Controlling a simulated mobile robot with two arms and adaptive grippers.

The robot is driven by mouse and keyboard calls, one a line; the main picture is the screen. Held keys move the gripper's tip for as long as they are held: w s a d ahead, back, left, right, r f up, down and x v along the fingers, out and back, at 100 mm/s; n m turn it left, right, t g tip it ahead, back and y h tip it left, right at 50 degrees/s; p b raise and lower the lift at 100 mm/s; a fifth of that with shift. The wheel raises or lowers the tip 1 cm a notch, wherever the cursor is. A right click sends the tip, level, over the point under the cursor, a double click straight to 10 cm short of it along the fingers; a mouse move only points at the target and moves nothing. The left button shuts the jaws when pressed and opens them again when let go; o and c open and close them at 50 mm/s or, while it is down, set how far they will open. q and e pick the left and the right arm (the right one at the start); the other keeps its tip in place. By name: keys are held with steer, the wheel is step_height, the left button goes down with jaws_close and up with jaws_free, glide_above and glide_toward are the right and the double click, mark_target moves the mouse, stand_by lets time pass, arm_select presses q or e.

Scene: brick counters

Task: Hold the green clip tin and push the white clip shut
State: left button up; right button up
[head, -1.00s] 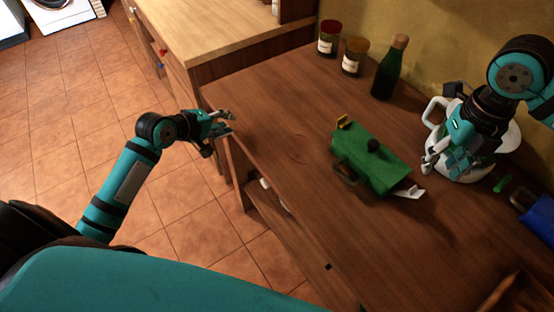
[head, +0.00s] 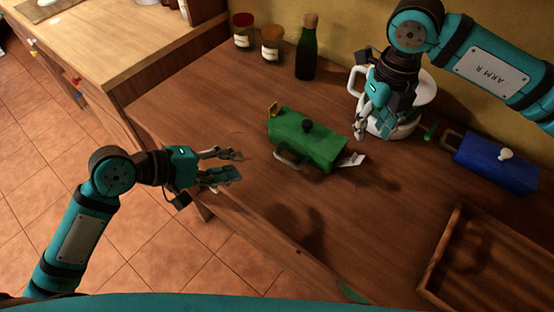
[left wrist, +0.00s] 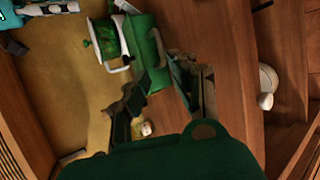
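The green clip tin (head: 318,150) lies on the brown counter, with a dark knob on top and a pale handle on its near side. A yellow clip (head: 273,109) stands up at its left end. The white clip (head: 353,160) sticks outward from its right end. My left gripper (head: 242,165) is open and empty, left of the tin and apart from it. The left wrist view shows its spread fingers, with the green tin (left wrist: 148,40) beyond them. My right gripper (head: 368,126) hangs above and right of the tin, near the white clip; its finger gap is unclear.
A white pot (head: 425,90) stands behind my right gripper. A blue tin (head: 495,168) is at right, and a wooden tray (head: 437,255) at front right. Two jars (head: 272,45) and a green bottle (head: 306,55) stand by the wall. The counter left of the tin is clear.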

mark_target(285, 162)
arm_select(q)
steer(key=x, duration=1.5)
steer(key=shift+w, duration=0.1)
jaws_close()
arm_select(e)
steer(key=shift+c, duration=0.3)
